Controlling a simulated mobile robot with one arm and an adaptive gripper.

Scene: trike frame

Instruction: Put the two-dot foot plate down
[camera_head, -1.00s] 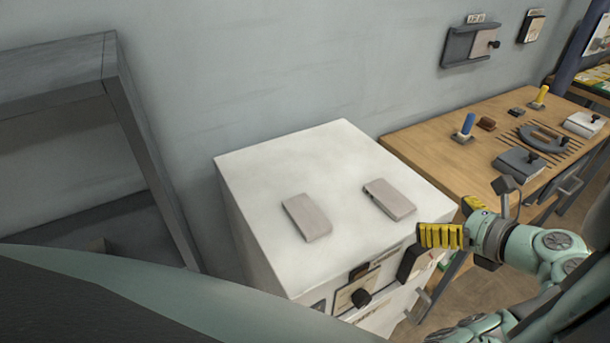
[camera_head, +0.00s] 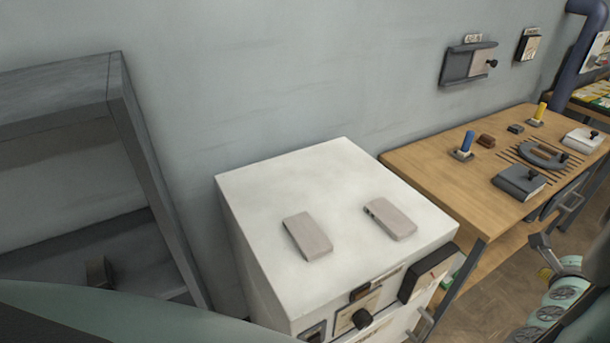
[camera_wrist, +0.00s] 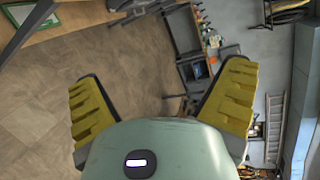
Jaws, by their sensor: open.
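Two flat grey plates lie apart on top of the white cabinet (camera_head: 335,165): a left plate (camera_head: 308,236) and a right plate (camera_head: 390,220). The right plate has a small dark mark at its far left edge. I cannot make out dots on either, so I cannot tell which is the two-dot foot plate. My gripper (camera_wrist: 160,88) shows in the wrist view with its yellow fingers spread wide and nothing between them. In the head view only my arm and a bit of yellow show at the lower right, away from the cabinet.
A wooden bench (camera_head: 430,165) to the right holds a blue-handled tool (camera_head: 466,146), a yellow-handled tool (camera_head: 539,114) and a dark grey block (camera_head: 519,181). A dark frame (camera_head: 140,150) stands at the left. The cabinet top around the plates is clear.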

